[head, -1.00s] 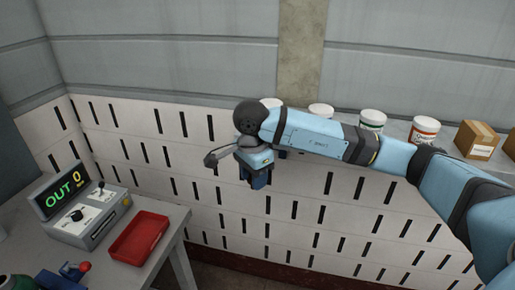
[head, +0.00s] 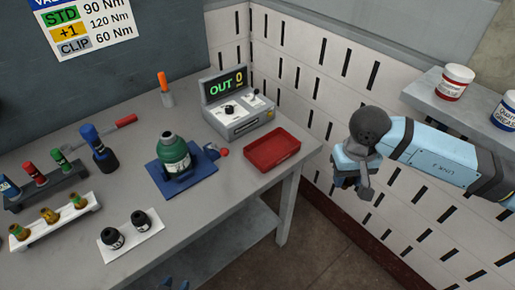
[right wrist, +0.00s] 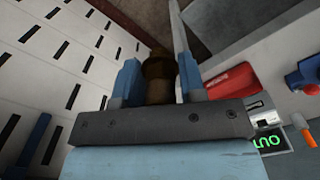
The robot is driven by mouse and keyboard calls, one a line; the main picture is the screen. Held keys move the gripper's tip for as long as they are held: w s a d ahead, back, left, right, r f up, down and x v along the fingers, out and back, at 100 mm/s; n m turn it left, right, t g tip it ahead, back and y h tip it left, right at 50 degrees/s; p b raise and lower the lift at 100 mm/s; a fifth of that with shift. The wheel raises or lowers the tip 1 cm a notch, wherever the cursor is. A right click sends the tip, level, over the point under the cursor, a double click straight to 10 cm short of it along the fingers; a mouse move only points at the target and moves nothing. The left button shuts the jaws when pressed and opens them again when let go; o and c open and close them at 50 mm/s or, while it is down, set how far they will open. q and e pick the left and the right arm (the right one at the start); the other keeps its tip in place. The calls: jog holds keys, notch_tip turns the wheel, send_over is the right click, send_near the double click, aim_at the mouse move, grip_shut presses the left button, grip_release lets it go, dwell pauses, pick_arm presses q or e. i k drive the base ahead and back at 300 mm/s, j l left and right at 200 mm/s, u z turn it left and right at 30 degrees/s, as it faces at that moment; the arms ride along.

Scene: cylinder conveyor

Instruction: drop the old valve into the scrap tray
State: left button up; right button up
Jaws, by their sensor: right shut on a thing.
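The old valve (right wrist: 158,78) is a dark brown, brassy piece between the two blue fingers of my right gripper in the right wrist view. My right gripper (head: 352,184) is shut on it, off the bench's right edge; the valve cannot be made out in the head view. The red scrap tray (head: 272,152) lies empty on the bench's right corner, left of my right gripper and apart from it. It also shows in the right wrist view (right wrist: 232,80). Blue tips of my left gripper (head: 175,284) show small at the bottom edge; their opening is unclear.
A green cylinder (head: 174,152) stands in a blue cradle (head: 164,180) left of the tray. A counter box reading OUT 0 (head: 238,115) is behind the tray. Racks of tools and valves fill the bench's left. A shelf with tubs (head: 457,82) is at right.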

aim_at(278, 152)
jog(key=l+u, duration=0.1)
jog(key=u, duration=0.25)
jog(key=k+u, duration=0.15)
jog(key=u, duration=0.2)
jog(key=k+u, duration=0.1)
jog(key=u, duration=0.25)
jog(key=l, duration=0.35)
jog(key=i+l, duration=0.15)
